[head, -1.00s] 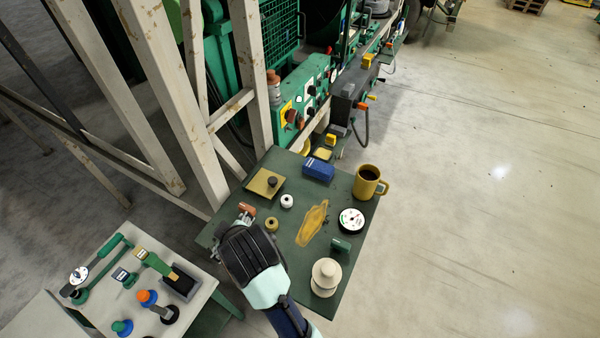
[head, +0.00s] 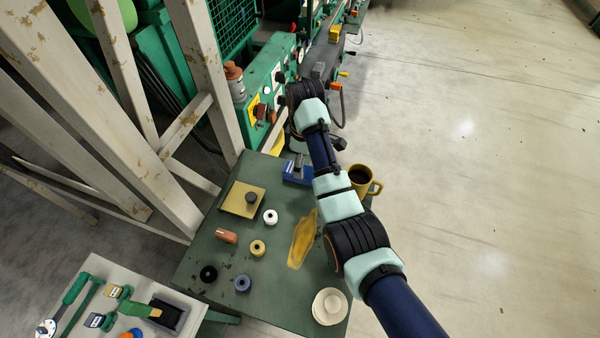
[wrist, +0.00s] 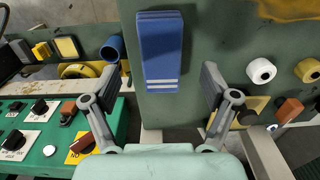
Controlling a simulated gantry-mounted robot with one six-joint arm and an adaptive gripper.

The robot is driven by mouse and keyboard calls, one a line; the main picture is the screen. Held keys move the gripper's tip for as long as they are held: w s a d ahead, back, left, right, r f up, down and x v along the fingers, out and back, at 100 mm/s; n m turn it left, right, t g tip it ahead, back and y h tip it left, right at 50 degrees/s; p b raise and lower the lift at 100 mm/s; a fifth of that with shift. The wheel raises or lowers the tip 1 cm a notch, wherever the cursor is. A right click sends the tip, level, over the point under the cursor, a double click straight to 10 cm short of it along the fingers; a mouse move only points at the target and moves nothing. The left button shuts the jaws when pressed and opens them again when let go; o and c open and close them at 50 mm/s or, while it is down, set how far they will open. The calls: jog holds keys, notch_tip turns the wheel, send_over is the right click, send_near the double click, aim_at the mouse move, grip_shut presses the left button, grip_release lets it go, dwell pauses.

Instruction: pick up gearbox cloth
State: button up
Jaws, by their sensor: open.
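A blue folded cloth (head: 290,174) with pale stripes at one end lies near the far edge of the dark green table (head: 205,262). It looks like the gearbox cloth. In the wrist view the cloth (wrist: 162,42) is upper centre, its striped end towards me. My gripper (wrist: 160,80) is open and empty, one finger on each side of the cloth's striped end in the picture. In the head view my gripper (head: 298,158) is over the cloth and partly hides it. I cannot tell the exact height between them.
A yellow mug (head: 362,181) stands right of the cloth. A mustard square with a knob (head: 243,200), a white roll (head: 270,216) and a flat yellow patch (head: 302,240) lie nearer. The green machine panel (head: 268,85) stands beyond the table's far edge.

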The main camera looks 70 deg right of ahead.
jog(key=f, duration=0.1)
jog(key=f+p, duration=0.1)
jog(key=f, duration=0.3)
jog(key=shift+w+p, duration=0.35)
jog(key=shift+w, duration=0.05)
jog(key=c, duration=1.2)
